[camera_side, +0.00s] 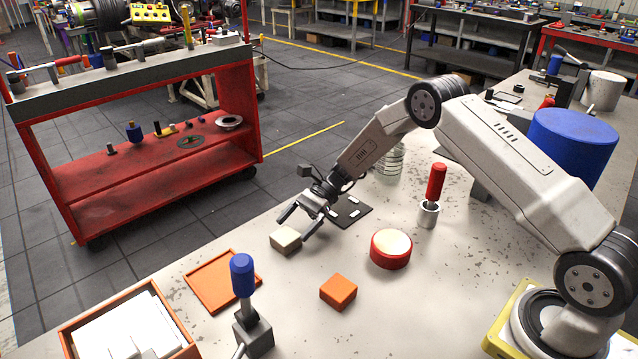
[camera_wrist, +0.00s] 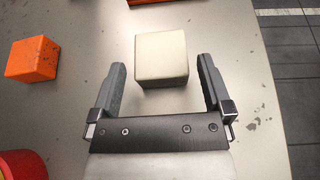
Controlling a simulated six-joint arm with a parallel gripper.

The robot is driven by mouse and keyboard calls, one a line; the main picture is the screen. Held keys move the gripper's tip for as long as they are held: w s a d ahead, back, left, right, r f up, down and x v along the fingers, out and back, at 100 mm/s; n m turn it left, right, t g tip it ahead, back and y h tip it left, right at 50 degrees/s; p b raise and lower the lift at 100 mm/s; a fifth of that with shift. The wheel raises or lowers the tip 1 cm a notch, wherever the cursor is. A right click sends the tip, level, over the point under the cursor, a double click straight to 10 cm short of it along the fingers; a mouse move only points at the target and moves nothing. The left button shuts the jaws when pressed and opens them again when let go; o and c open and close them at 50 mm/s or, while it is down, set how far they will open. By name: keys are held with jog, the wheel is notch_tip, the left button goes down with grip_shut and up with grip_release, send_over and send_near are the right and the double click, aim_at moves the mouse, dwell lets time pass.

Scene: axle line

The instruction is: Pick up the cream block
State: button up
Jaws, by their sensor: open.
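The cream block (camera_side: 286,240) sits on the worn grey table, near its far-left edge in the side view. My gripper (camera_side: 292,226) is open just above and beside it, with its fingers pointing down toward the block. In the wrist view the cream block (camera_wrist: 161,59) lies ahead of and between the lines of the two fingers. My gripper (camera_wrist: 159,72) has a finger on each side of it there, with a visible gap on both sides. Whether the fingers are down at the block's height is hard to tell.
An orange block (camera_side: 338,291), a red round tin with a cream top (camera_side: 391,249) and an orange tray (camera_side: 190,290) are nearby. A blue-handled tool (camera_side: 243,275) stands upright in front. A black plate (camera_side: 351,212) lies behind the gripper. Bare table surrounds the cream block.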

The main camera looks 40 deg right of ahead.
aim_at(287, 233)
jog(key=shift+x, duration=1.8)
jog(key=shift+f, duration=0.1)
grip_shut()
